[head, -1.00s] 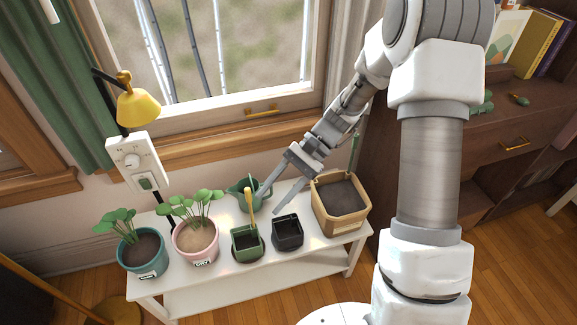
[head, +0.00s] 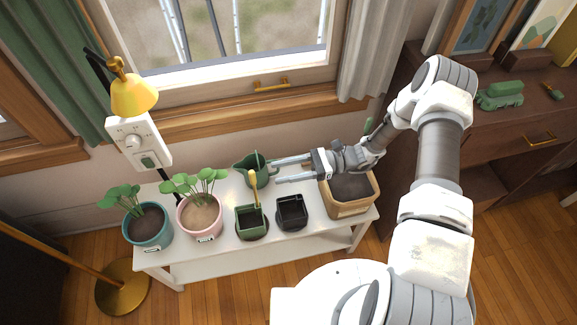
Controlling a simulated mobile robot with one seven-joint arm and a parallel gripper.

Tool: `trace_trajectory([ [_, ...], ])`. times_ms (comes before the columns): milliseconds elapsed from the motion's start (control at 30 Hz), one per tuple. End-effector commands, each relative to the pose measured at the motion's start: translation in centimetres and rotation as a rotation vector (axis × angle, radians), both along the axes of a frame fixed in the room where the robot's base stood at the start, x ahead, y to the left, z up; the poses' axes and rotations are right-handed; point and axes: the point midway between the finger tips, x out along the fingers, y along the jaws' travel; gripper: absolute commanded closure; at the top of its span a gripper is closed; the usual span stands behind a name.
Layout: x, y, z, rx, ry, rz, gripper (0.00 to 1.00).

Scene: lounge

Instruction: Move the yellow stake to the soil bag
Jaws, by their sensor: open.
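The yellow stake (head: 253,186) stands upright, slightly tilted, in the small green square pot (head: 251,222) near the middle of the white bench (head: 222,255). The soil bag (head: 349,208), a tan square-sided bag open at the top with dark soil (head: 349,187) in it, stands at the bench's right end. My gripper (head: 275,172) is open and empty. It lies level above the bench, its fingers pointing left toward the stake and apart from it. My wrist covers part of the bag's back edge.
A black square pot (head: 292,212) stands between the green pot and the bag. A green watering can (head: 252,168) is behind the stake, close to my fingertips. Two potted plants, pink (head: 200,218) and teal (head: 147,228), stand on the left, with a yellow lamp (head: 133,97) above.

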Motion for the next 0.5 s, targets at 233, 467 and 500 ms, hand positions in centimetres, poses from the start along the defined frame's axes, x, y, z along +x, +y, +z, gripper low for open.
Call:
trace_trajectory([
  [233, -0.7, 2.7, 0.2, 0.000, 0.001, 0.003, 0.50],
  [467, -1.4, 5.4, 0.1, 0.001, 0.000, 0.004, 0.50],
  [500, -1.5, 5.8, 0.1, 0.000, 0.000, 0.004, 0.50],
])
